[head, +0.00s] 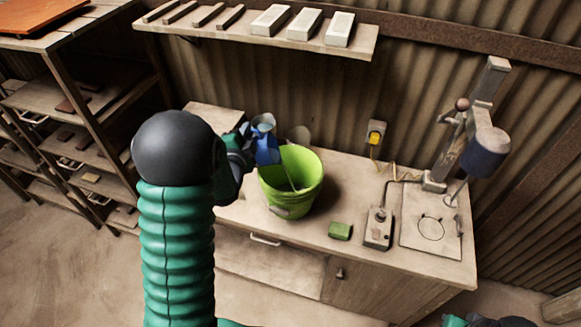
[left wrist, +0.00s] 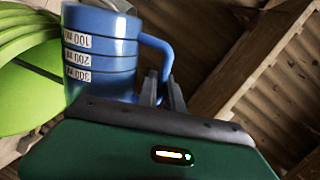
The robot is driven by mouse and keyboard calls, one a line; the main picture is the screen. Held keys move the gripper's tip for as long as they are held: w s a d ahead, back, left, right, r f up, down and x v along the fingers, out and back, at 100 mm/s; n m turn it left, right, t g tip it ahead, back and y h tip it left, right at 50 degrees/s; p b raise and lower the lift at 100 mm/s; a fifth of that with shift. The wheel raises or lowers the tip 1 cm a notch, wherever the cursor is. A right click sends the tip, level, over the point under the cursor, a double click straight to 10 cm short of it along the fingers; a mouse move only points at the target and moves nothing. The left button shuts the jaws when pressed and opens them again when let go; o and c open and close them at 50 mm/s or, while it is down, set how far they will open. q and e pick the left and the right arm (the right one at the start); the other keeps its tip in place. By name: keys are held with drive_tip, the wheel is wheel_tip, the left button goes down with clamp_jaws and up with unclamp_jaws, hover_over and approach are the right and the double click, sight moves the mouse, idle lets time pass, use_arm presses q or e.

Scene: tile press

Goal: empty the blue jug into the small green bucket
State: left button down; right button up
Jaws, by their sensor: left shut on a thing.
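The blue jug (head: 266,150) is held up at the left side of the green bucket (head: 305,205), near its rim. My left gripper (head: 247,146) is shut on the jug's handle; the fingers show at the handle in the left wrist view (left wrist: 168,92). That view also shows the jug (left wrist: 100,55) with white volume labels, and the bucket (left wrist: 30,95) beside it. The bucket stands upright on the bench, its inside partly visible. I cannot tell what the jug holds or whether anything is pouring. My right gripper (head: 488,320) shows only partly at the bottom edge.
The workbench (head: 300,240) carries a green block (head: 340,231), a switch box (head: 378,228) and a press (head: 470,150) at the right. A wall shelf (head: 230,32) with bars and pale blocks hangs above. A rack (head: 90,95) stands at the left. Bench space in front of the bucket is narrow.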

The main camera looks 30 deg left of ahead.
sight(264, 137)
use_arm(q)
drive_tip(key=shift+w+d, duration=0.15)
drive_tip(key=shift+d, duration=0.05)
drive_tip(key=shift+d+r, duration=0.1)
drive_tip(key=shift+w+d+r+m+y+p, duration=0.15)
drive_tip(key=shift+w+d+r+m+p, duration=0.25)
drive_tip(key=shift+d, duration=0.3)
drive_tip(key=shift+w+d+r+m+y+p, duration=0.15)
drive_tip(key=shift+w+d+m, duration=0.35)
drive_tip(key=shift+d, duration=0.2)
drive_tip(key=shift+w+d+r+m+p, duration=0.2)
drive_tip(key=shift+d+m+p, duration=0.1)
drive_tip(key=shift+d, duration=0.1)
drive_tip(key=shift+w+d+r+m+g+p, duration=0.15)
drive_tip(key=shift+w+d+m+p, duration=0.1)
drive_tip(key=shift+d+p, duration=0.1)
drive_tip(key=shift+w+d+r+m+g+p, duration=0.1)
drive_tip(key=shift+d+r+m+g+p, duration=0.05)
drive_tip(key=shift+d+m+p, duration=0.15)
idle(0.3)
